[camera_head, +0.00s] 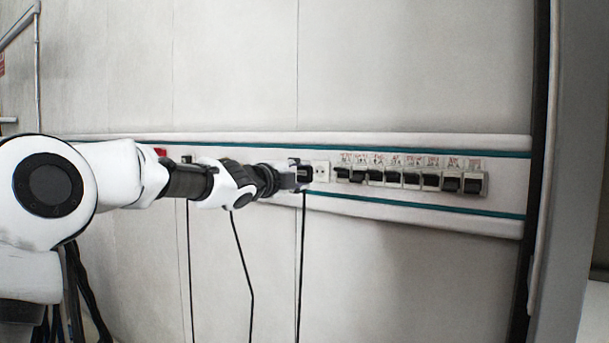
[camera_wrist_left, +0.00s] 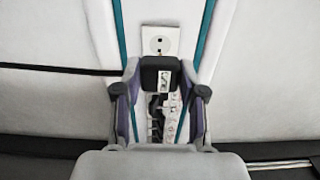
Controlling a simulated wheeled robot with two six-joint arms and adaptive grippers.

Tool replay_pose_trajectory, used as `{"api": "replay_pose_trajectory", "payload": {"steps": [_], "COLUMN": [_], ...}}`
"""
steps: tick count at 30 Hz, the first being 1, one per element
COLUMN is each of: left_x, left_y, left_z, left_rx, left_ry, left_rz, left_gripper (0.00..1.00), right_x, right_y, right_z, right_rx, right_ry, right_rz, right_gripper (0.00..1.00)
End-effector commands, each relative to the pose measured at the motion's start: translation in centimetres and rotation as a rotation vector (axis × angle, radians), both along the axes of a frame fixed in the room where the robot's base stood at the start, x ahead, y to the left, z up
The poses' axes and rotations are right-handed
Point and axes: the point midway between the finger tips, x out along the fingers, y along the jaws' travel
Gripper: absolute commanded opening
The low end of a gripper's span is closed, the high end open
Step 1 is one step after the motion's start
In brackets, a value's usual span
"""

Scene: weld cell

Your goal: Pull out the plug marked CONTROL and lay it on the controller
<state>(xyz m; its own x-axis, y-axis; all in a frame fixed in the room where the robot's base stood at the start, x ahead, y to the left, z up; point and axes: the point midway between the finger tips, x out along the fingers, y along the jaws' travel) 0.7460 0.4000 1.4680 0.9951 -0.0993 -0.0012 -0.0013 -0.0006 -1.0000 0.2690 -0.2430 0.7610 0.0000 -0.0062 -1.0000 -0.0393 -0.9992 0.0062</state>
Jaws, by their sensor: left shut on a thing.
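My left gripper (camera_head: 304,174) is at the wall rail and shut on a black plug. In the left wrist view the plug (camera_wrist_left: 160,77) sits between the two fingers and bears a small white label, too small to read. A black cable (camera_head: 301,255) hangs straight down below the gripper. A white socket (camera_wrist_left: 160,42) with bare holes shows beside the plug in the wrist view. Another white socket plate (camera_head: 321,171) is just right of the gripper in the head view. Whether the plug's pins are in a socket is hidden. I see no controller. My right gripper is out of view.
A red part (camera_head: 160,152) is on the rail at left. Two more dark cables hang down left of the gripper. A dark post (camera_head: 542,150) stands at the right.

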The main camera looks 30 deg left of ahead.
Motion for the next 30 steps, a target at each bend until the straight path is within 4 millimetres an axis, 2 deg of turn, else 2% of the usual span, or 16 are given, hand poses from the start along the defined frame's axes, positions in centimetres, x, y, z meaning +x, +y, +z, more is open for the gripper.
{"api": "replay_pose_trajectory", "payload": {"steps": [14, 26, 30], "left_x": [0.1, 0.0, -0.3], "left_y": [-0.2, -0.9, -1.8], "left_z": [0.0, 1.0, 0.9], "left_rx": [-0.006, -0.158, -0.222], "left_ry": [0.002, 0.068, 0.102], "left_rz": [-0.001, -0.028, -0.057], "left_gripper": [0.00, 0.00, 0.00], "right_x": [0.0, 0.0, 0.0], "right_y": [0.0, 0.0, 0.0], "right_z": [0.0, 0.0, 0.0], "right_rx": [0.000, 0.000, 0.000], "right_ry": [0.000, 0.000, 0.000], "right_rz": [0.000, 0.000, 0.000], "right_gripper": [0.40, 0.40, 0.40]}}
